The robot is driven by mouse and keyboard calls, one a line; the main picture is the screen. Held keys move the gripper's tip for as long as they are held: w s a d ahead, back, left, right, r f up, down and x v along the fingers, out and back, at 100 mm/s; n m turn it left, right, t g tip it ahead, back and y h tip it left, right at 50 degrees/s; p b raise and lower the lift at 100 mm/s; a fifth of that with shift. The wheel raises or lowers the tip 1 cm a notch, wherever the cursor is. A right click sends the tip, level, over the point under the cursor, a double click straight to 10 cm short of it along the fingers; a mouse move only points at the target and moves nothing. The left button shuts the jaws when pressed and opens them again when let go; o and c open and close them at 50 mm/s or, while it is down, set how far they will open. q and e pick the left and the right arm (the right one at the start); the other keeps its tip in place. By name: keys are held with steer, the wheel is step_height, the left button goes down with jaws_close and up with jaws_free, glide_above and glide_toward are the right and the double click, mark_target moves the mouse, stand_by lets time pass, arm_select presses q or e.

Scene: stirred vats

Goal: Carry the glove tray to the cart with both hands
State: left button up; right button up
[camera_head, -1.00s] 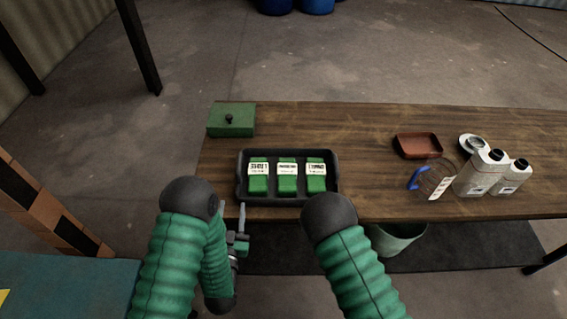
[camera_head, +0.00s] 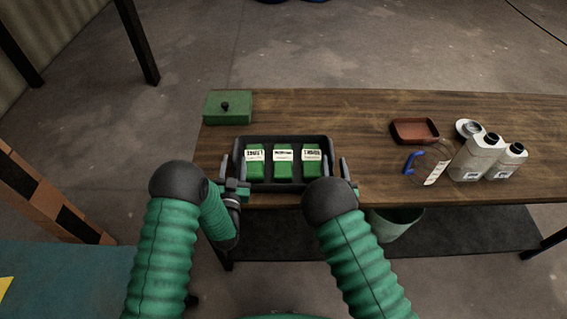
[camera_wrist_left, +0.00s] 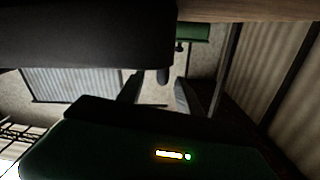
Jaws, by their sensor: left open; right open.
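The glove tray (camera_head: 287,187) is dark and shallow and sits on the wooden table near its front edge. It holds several green glove packs (camera_head: 283,166) with white labels. My left gripper (camera_head: 231,170) is open at the tray's left end. In the left wrist view, its open fingers (camera_wrist_left: 157,92) are apart, with a dark stub of the tray (camera_wrist_left: 163,76) showing between or just beyond them; I cannot tell which. My right gripper (camera_head: 348,169) is open at the tray's right end, partly hidden by my wrist. I cannot make out the cart for certain.
A green lidded box (camera_head: 228,107) stands behind the tray to the left. A teal surface (camera_head: 70,285) lies at lower left. A bucket (camera_head: 396,224) is under the table.

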arm_select(q)
steer(key=w, duration=0.4)
steer(key=shift+a, duration=0.15)
arm_select(e)
steer(key=w, duration=0.4)
steer(key=shift+a, duration=0.1)
arm_select(q)
steer(key=shift+w+a, duration=0.15)
steer(key=shift+w, duration=0.25)
arm_select(e)
steer(key=shift+w+a, duration=0.1)
steer(key=shift+w, duration=0.3)
arm_select(q)
steer(key=shift+c, duration=0.4)
arm_select(e)
steer(key=shift+c, duration=0.3)
arm_select(q)
steer(key=shift+c, duration=1.3)
arm_select(e)
steer(key=shift+c, duration=1.3)
arm_select(q)
jaws_close()
arm_select(e)
jaws_close()
